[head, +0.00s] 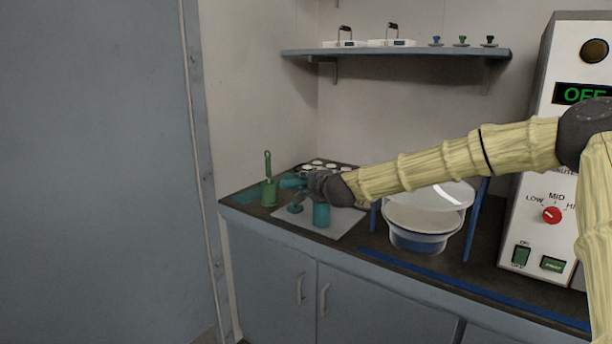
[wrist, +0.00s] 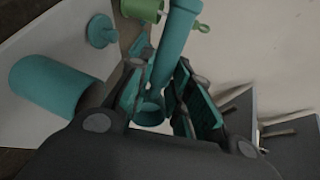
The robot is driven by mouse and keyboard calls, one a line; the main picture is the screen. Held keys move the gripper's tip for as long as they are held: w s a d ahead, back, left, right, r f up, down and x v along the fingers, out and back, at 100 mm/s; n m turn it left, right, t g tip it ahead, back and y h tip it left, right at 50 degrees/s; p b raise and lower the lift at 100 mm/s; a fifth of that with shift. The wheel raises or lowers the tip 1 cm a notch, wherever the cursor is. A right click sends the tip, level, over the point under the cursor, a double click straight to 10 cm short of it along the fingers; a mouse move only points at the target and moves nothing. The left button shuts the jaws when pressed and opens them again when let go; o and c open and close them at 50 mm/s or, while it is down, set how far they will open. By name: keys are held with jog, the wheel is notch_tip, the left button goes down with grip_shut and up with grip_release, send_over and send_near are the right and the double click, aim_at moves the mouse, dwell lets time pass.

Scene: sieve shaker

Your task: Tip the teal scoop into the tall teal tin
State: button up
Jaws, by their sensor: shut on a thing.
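My gripper (head: 308,182) is shut on the teal scoop (head: 291,183) just above and left of the tall teal tin (head: 321,214). In the wrist view the scoop (wrist: 174,42) runs between the fingers (wrist: 160,82), and a teal ring-shaped end shows low between them. Whether the scoop holds anything cannot be seen. The tin (wrist: 55,88) shows beside the gripper in the wrist view. It stands upright on a pale sheet in the head view. A teal knobbed lid (head: 295,208) lies left of the tin.
A green tin (head: 269,193) with a green handle rising from it stands at the left. A tray of white cups (head: 318,167) lies behind my gripper. A white bowl (head: 421,215) between blue posts and the control box (head: 560,150), reading OFF, stand at right. A shelf (head: 400,54) hangs above.

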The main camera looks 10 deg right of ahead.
jog(key=shift+w+r+g+p, duration=0.15)
jog(key=shift+r+g+p, duration=0.45)
jog(key=shift+p, duration=2.75)
jog(key=shift+f+g+p, duration=0.3)
jog(key=shift+f+p, duration=0.05)
jog(key=shift+p, duration=0.15)
jog(key=shift+r, duration=0.1)
jog(key=p, duration=0.2)
jog(key=shift+w+r+p, duration=0.1)
jog(key=shift+r+p, duration=0.1)
jog(key=shift+p, duration=0.15)
jog(key=shift+g+p, duration=0.3)
jog(key=shift+p, duration=0.05)
jog(key=g+p, duration=0.1)
jog(key=p, duration=0.6)
jog(key=g+p, duration=0.1)
jog(key=p, duration=0.6)
jog(key=shift+w+a+r+g+h, duration=0.1)
jog(key=shift+w+r+g+h, duration=0.05)
jog(key=shift+r+g+h, duration=0.25)
jog(key=g+p, duration=0.1)
jog(key=p, duration=0.4)
jog(key=shift+w, duration=0.1)
jog(key=shift+f+p, duration=0.15)
jog(key=shift+p, duration=0.4)
jog(key=shift+r+p, duration=0.2)
jog(key=shift+p, duration=0.6)
